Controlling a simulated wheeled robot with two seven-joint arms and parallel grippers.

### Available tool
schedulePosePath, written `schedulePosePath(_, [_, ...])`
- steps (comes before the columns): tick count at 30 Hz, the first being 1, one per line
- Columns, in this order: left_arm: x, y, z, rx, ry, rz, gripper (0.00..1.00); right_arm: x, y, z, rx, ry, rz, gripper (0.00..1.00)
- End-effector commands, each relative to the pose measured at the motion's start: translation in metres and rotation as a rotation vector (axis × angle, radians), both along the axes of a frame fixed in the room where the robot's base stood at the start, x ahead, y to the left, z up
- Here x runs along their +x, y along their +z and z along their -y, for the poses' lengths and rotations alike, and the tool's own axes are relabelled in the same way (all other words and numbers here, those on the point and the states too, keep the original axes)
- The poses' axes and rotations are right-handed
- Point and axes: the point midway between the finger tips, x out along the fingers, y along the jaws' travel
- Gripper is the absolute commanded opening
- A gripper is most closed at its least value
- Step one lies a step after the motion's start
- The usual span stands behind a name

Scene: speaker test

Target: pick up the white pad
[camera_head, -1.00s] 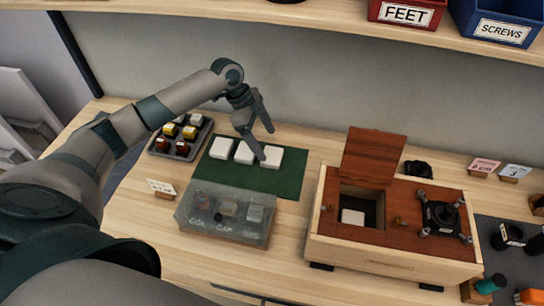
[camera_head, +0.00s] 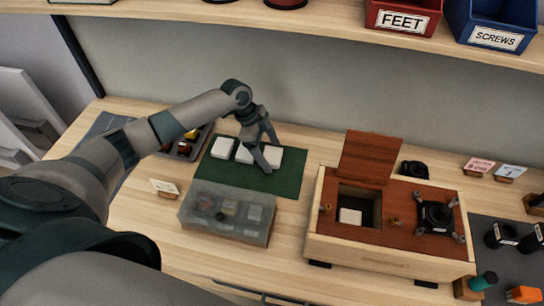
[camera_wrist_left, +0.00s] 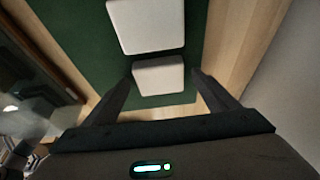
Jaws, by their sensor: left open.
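Three white pads lie in a row on a green mat (camera_head: 287,187): a left pad (camera_head: 223,148), a middle pad (camera_head: 244,154) and a right pad (camera_head: 274,156). My left gripper (camera_head: 271,158) is open and empty over the right end of the row, its fingers partly covering the pads there. In the left wrist view the fingers (camera_wrist_left: 165,80) stand on either side of the end pad (camera_wrist_left: 158,76), with a gap to each. A second pad (camera_wrist_left: 147,25) shows beyond it. Another white pad (camera_head: 350,216) is inside the wooden box. My right gripper is not in view.
The wooden box (camera_head: 390,258) with its lid raised stands right of the mat. A translucent bin (camera_head: 227,214) stands in front of the mat. A dark tray of small parts (camera_head: 184,151) is partly behind my left arm. A shelf (camera_head: 300,24) runs above.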

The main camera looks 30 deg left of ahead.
Motion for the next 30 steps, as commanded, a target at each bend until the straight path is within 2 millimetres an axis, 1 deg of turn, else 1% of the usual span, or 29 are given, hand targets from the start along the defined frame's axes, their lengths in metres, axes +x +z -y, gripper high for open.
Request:
schedulePosePath(3, [0.0,0.0,0.0,0.0,0.0,0.0,0.8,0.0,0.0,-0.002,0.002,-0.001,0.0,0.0])
schedulePosePath(4, [0.0,0.0,0.0,0.0,0.0,0.0,0.78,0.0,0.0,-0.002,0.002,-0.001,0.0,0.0])
schedulePosePath(5, [0.0,0.0,0.0,0.0,0.0,0.0,0.71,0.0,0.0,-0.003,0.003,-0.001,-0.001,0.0])
schedulePosePath(6, [0.0,0.0,0.0,0.0,0.0,0.0,0.61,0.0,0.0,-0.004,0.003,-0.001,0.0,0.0])
schedulePosePath(8, [0.0,0.0,0.0,0.0,0.0,0.0,0.47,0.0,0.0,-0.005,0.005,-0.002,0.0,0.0])
schedulePosePath(9, [0.0,0.0,0.0,0.0,0.0,0.0,0.37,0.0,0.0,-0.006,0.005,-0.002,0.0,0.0])
schedulePosePath(19, [0.0,0.001,0.0,0.0,0.0,0.0,0.37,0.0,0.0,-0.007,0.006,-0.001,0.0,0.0])
schedulePosePath(23, [0.0,0.004,0.0,0.0,0.0,0.001,0.37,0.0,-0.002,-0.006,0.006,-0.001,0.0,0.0])
schedulePosePath(26, [0.001,0.011,0.0,0.0,-0.001,0.003,0.37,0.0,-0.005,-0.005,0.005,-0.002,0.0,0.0])
schedulePosePath(30, [0.001,0.029,0.0,0.0,-0.001,0.005,0.37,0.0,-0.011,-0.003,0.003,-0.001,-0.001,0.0])
